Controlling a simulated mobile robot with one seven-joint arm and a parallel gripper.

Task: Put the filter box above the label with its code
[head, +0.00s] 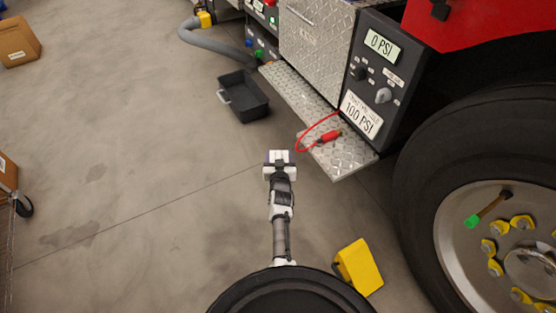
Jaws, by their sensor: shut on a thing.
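My gripper (279,164) is near the middle of the head view, above the bare concrete floor. It is shut on a small white box with a bluish edge (278,155), which I take to be the filter box. The gripper and my arm hide most of the box, and no code can be read on it. No shelf label with a matching code can be made out in this view.
A truck with a diamond-plate step (340,157), control panel (372,75) and large wheel (500,235) fills the right. A dark tray (247,100), yellow chock (359,267) and cardboard box (17,42) stand on the floor. A wheeled rack (10,235) is at the left edge. The left-centre floor is clear.

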